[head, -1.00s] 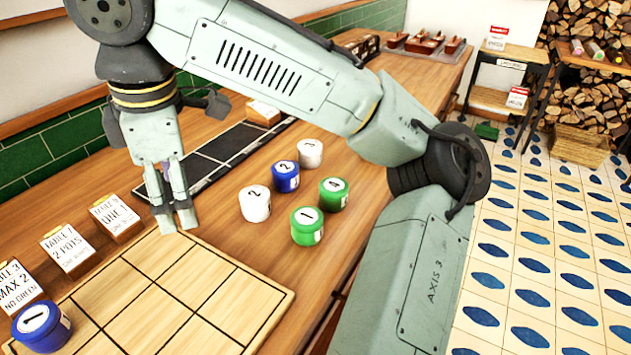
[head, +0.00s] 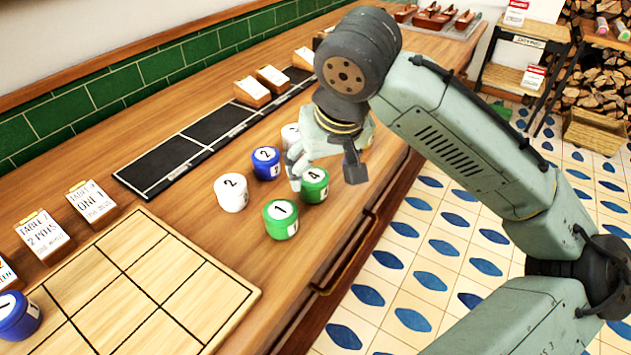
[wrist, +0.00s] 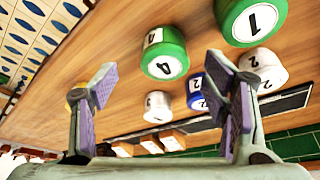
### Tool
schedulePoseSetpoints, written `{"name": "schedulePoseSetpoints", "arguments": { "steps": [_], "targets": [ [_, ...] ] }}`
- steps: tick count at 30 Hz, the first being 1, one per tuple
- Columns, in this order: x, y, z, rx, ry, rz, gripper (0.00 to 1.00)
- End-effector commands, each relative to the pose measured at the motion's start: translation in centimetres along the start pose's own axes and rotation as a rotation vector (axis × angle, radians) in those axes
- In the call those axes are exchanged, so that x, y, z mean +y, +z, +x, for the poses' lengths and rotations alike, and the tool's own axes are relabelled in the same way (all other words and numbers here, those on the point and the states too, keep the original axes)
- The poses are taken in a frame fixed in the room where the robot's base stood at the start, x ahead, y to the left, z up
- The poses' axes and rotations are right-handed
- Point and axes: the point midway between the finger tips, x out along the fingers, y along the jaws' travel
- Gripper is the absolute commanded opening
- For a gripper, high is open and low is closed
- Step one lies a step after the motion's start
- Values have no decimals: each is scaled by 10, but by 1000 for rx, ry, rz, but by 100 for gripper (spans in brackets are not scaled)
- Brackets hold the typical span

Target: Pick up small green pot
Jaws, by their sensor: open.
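Two green pots with white number labels stand on the wooden counter, and I cannot tell that one is smaller. The green pot marked 4 (head: 318,193) is right below my gripper (head: 325,176), which partly overlaps it. The green pot marked 1 (head: 280,226) stands in front and to the left. In the wrist view my gripper (wrist: 164,82) is open and empty. The pot marked 4 (wrist: 175,43) shows beyond and between its fingers, apart from them. The pot marked 1 (wrist: 238,8) is off to the right, cut by the top edge.
A blue pot (head: 266,170) and a white pot (head: 231,203) stand close by on the left. Another white pot (head: 290,131) is partly behind my gripper. A wooden grid board (head: 235,293) lies at front left, a dark strip (head: 160,170) with cards behind. The counter edge is right.

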Motion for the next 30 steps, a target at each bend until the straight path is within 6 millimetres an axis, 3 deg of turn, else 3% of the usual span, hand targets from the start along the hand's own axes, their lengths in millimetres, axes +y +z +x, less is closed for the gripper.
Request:
{"name": "schedulePoseSetpoints", "arguments": {
  "steps": [5,15,23,30],
  "targets": [
    [-1,-1,12,-1,1,-2,68],
    [-6,-4,56,-2,-1,-2,68],
    [-6,-4,60,0,-1,-3,68],
    [-6,-4,60,0,-1,-3,53]
  ]
}}
